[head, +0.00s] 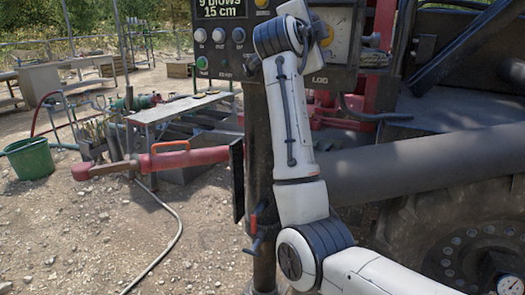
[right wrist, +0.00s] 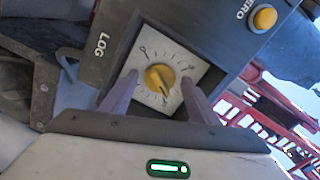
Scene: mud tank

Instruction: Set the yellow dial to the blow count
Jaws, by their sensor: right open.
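The yellow dial (right wrist: 159,78) sits on a square white scale plate (right wrist: 145,52) with dark tick marks, in the dark panel beside the word LOG. Its dark mark seems to point toward the lower right; the scale figures are too small to read surely. My right gripper (right wrist: 160,82) is open, one finger on each side of the dial, with gaps showing. In the head view my right arm partly covers the scale plate (head: 341,22). The display (head: 222,9) reads 9 blows, 15 cm. My left gripper is not in view.
A yellow button (right wrist: 264,17) marked ZERO is on the same panel.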

